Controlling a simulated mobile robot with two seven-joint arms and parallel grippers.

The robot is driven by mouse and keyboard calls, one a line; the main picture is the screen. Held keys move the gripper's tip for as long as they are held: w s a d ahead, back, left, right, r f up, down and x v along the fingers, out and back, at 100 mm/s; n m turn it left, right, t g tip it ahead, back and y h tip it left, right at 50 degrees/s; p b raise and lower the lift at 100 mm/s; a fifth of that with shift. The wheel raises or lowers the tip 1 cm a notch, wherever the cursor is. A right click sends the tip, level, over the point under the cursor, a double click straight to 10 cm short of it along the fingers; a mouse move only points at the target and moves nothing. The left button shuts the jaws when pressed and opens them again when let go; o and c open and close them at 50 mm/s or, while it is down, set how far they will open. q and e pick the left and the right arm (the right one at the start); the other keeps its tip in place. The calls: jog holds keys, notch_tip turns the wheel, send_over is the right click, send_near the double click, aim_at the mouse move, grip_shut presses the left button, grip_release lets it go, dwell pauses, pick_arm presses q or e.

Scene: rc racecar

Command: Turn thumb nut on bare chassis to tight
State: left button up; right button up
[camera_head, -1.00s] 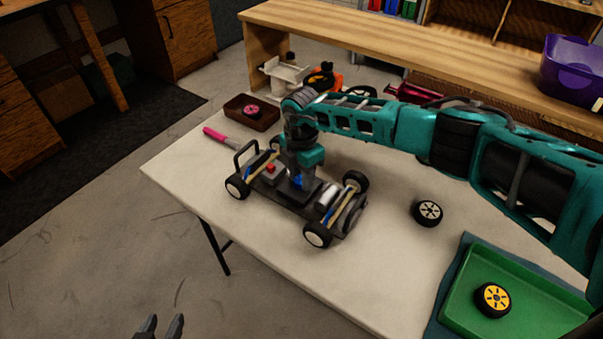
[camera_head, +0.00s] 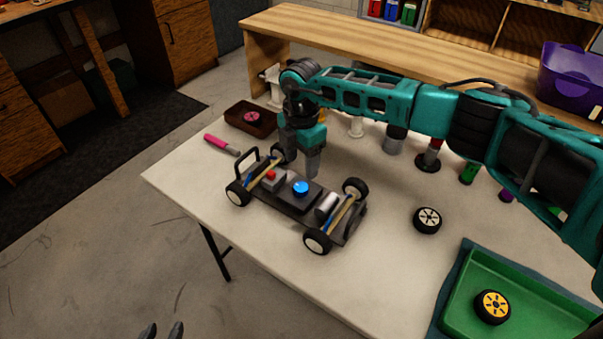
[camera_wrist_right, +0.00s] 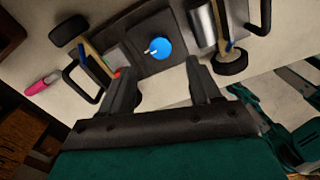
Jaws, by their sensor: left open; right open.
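The bare chassis (camera_head: 273,192), a black plate with four dark wheels, sits on the white table. The blue thumb nut (camera_head: 301,188) is on the raised middle of its plate. It also shows in the right wrist view (camera_wrist_right: 161,46), with a short white mark on its left side. My right gripper (camera_head: 313,174) is open and empty, pointing down just behind the chassis, apart from the nut. In the right wrist view its two fingers (camera_wrist_right: 160,80) are spread, with the nut beyond them. My left gripper (camera_head: 162,331) is open and empty at the bottom edge, away from the table.
A loose wheel (camera_head: 427,220) lies right of the chassis. A green tray (camera_head: 540,290) holds a yellow-hubbed wheel (camera_head: 492,307). A pink-handled tool (camera_head: 217,141) and a brown tray (camera_head: 240,108) lie back left. Several cylindrical items (camera_head: 430,157) stand toward the far edge. The table's front is clear.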

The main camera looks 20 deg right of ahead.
notch_tip(320, 180, up, 6)
jog(key=shift+f, duration=0.2)
dwell(0.4)
